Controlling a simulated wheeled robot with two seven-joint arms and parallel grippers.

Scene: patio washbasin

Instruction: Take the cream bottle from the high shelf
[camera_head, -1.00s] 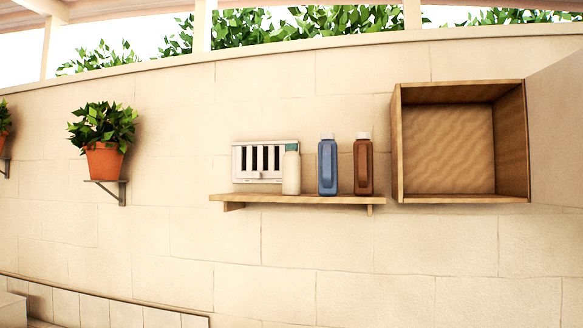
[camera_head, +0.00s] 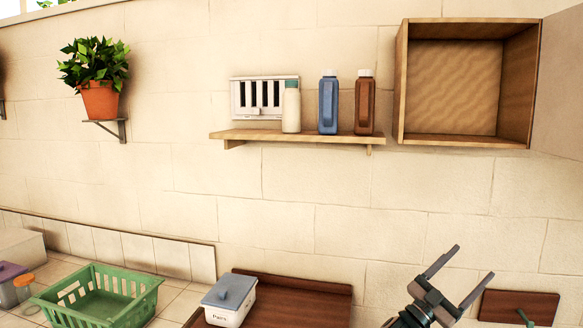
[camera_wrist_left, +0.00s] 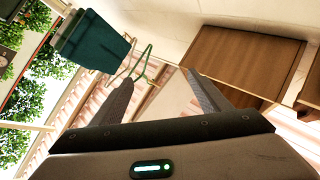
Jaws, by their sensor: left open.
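The cream bottle (camera_head: 291,110) with a green cap stands upright on the wooden wall shelf (camera_head: 260,135), at the left of the bottles there. My left gripper (camera_head: 474,260) is low at the right in the head view, well below and to the right of the shelf. Its fingers are apart with nothing between them. The left wrist view also shows these open fingers (camera_wrist_left: 158,77); the cream bottle cannot be made out there. My right gripper is not in view.
A blue bottle (camera_head: 328,108) and a brown bottle (camera_head: 364,108) stand right of the cream one, with a white vent (camera_head: 241,97) behind. An open wooden cabinet (camera_head: 400,90) hangs at the right. Below are a green basket (camera_head: 75,318) and a lidded white box (camera_head: 228,316).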

